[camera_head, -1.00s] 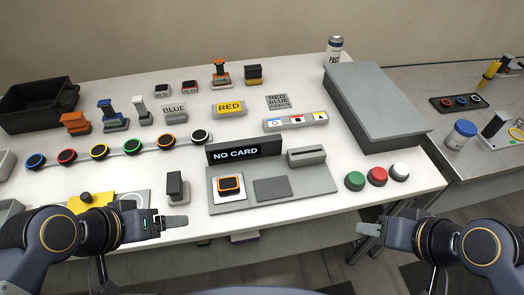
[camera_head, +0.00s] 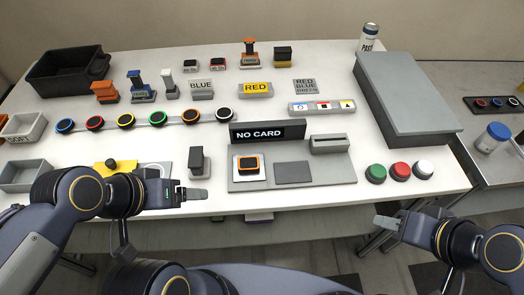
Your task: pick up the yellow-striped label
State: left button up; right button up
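I cannot make out a label that is clearly yellow-striped. A yellow plate reading RED (camera_head: 256,89) stands on a grey block at the middle back of the white table. A small dark block with a yellowish base (camera_head: 283,57) stands behind it. My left gripper (camera_head: 198,195) is at the table's front edge, just in front of a dark grey upright block (camera_head: 199,162), with nothing seen in it. My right gripper (camera_head: 384,222) is beyond the front edge, below the coloured buttons, with nothing seen in it. Both are seen side-on, so their finger gap is hidden.
A NO CARD display (camera_head: 267,132) stands behind a grey panel (camera_head: 326,174). Green (camera_head: 376,173), red and white buttons are at front right. A large grey box (camera_head: 415,100) stands at right, a black bin (camera_head: 66,74) at back left. A side table (camera_head: 480,150) adjoins at right.

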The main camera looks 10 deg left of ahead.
aim_at(348, 104)
jog(key=l+u, duration=1.15)
jog(key=k+l+u, duration=0.1)
jog(key=l+u, duration=0.25)
jog(key=l, duration=0.15)
